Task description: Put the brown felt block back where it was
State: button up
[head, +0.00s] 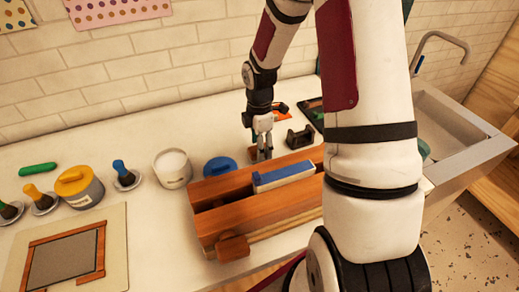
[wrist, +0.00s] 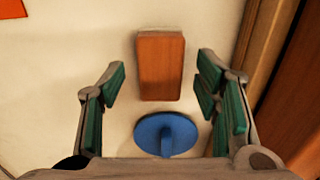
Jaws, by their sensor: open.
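A brown block (wrist: 161,68), which looks like the felt block, shows on the pale counter in the wrist view, between my open fingers and apart from both. My gripper (wrist: 161,78) has green pads and holds nothing. In the head view my gripper (head: 262,150) is low behind the long wooden box (head: 268,190); a little brown shows by its fingertips, mostly hidden. A blue disc with a raised grip (wrist: 166,133) lies just below the block in the wrist view; it also shows left of my gripper in the head view (head: 219,166). I cannot tell whether the block touches the counter.
The wooden box holds a blue-topped block (head: 284,176) and stands close to my gripper; its side fills the wrist view's right edge (wrist: 296,95). A white tub (head: 173,168), a black holder (head: 300,137) and an orange card (head: 281,114) are near. Counter at left rear is free.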

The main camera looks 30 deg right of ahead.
jog(key=s+a+r+m+t+h, duration=0.1)
jog(key=a+r+m, duration=0.1)
jog(key=r, duration=0.7)
jog(key=s+a+r+m, duration=0.1)
jog(key=s+r, duration=0.1)
jog(key=r, duration=0.6)
jog(key=s+a+r+m+t, duration=0.2)
jog(key=s+a+r+m, duration=0.3)
jog(key=s, duration=0.3)
jog(key=s+a+r+m+t+y, duration=0.1)
jog(key=s+a+r+m+t, duration=0.1)
jog(key=s+a+r+m, duration=0.3)
jog(key=shift+s+r+m, duration=1.1)
jog(key=shift+s+m, duration=0.3)
jog(key=shift+s, duration=0.85)
